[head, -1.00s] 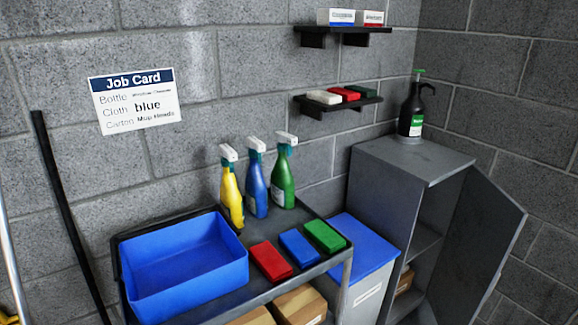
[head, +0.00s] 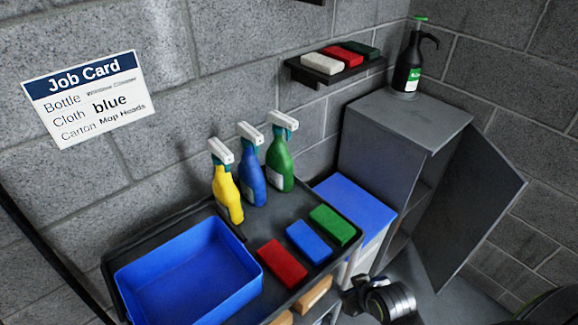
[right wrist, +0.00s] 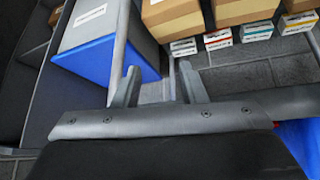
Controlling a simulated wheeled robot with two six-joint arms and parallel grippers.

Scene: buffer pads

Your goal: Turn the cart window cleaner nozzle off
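Three spray bottles stand upright at the back of the dark cart (head: 205,215) in the head view: yellow (head: 228,197), blue (head: 252,178) and green (head: 280,168). Each has a white nozzle head: on the yellow (head: 221,151), the blue (head: 250,132) and the green (head: 284,120). The bottle labels are unreadable, so I cannot tell which is the window cleaner. My right gripper (right wrist: 158,88) is open and empty in the right wrist view, near the blue-lidded bin (right wrist: 90,30). Part of my right arm shows low in the head view, below and right of the bottles. My left gripper is not seen.
A blue tub (head: 190,270) and red (head: 282,262), blue (head: 308,242) and green (head: 335,225) cloths lie on the cart. A grey cabinet (head: 400,125) with its door (head: 470,205) open bears a black pump bottle (head: 408,65). A job card (head: 88,98) hangs behind.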

